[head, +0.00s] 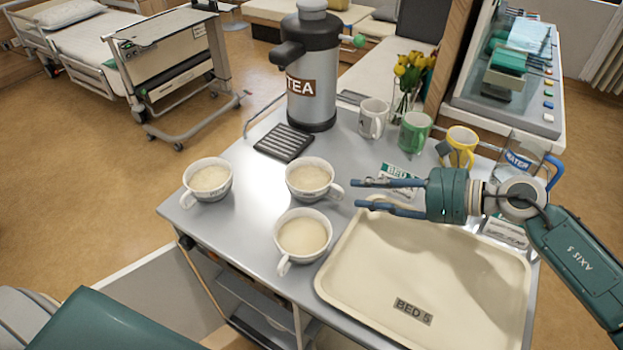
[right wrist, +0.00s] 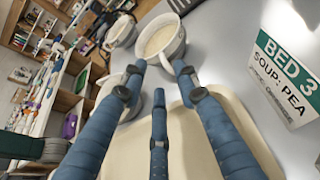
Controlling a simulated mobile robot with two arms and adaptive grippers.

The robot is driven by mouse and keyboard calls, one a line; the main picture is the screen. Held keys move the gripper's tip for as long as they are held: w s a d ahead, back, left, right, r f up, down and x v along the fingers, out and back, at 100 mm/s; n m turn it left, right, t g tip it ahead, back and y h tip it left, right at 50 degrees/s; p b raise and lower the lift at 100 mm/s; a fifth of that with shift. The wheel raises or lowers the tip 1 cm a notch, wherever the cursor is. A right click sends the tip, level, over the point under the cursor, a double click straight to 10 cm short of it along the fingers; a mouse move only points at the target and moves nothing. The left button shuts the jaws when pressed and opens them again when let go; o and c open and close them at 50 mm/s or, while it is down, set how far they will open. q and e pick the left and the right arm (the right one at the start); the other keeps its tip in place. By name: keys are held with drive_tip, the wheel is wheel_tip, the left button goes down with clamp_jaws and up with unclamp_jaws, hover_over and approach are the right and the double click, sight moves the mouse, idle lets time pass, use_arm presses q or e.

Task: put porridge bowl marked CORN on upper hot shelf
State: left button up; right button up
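Three white handled bowls of pale porridge stand on the steel trolley top: a left bowl (head: 188,187), a back bowl (head: 312,198) and a front bowl (head: 290,250). I cannot read a CORN mark on any of them. My right gripper (head: 358,194) is open and empty, its fingers pointing left just right of the back bowl. In the right wrist view a bowl (right wrist: 172,46) with its handle lies just beyond the spread fingers (right wrist: 157,78). Shelves (head: 262,325) show under the trolley top; which is the upper hot shelf I cannot tell. My left gripper is out of view.
A cream BED 5 tray (head: 370,295) fills the front right below my right arm. A TEA urn (head: 312,85), white mug (head: 372,118), green mug (head: 414,132), yellow mug (head: 461,146) and tulips (head: 408,72) stand behind. A BED 3 card (right wrist: 285,75) lies near the gripper.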

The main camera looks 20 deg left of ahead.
sight(341, 189)
drive_tip(key=shift+x, duration=0.85)
drive_tip(key=x, duration=0.1)
drive_tip(key=p+x, duration=0.1)
drive_tip(key=x, duration=0.1)
drive_tip(key=p+x, duration=0.1)
drive_tip(key=shift+w+a+f, duration=0.1)
drive_tip(key=shift+w, duration=0.2)
drive_tip(key=shift+w+a+f, duration=0.1)
drive_tip(key=shift+a+f, duration=0.15)
drive_tip(key=shift+a, duration=0.05)
drive_tip(key=shift+d, duration=0.1)
drive_tip(key=shift+c, duration=0.5)
clamp_jaws()
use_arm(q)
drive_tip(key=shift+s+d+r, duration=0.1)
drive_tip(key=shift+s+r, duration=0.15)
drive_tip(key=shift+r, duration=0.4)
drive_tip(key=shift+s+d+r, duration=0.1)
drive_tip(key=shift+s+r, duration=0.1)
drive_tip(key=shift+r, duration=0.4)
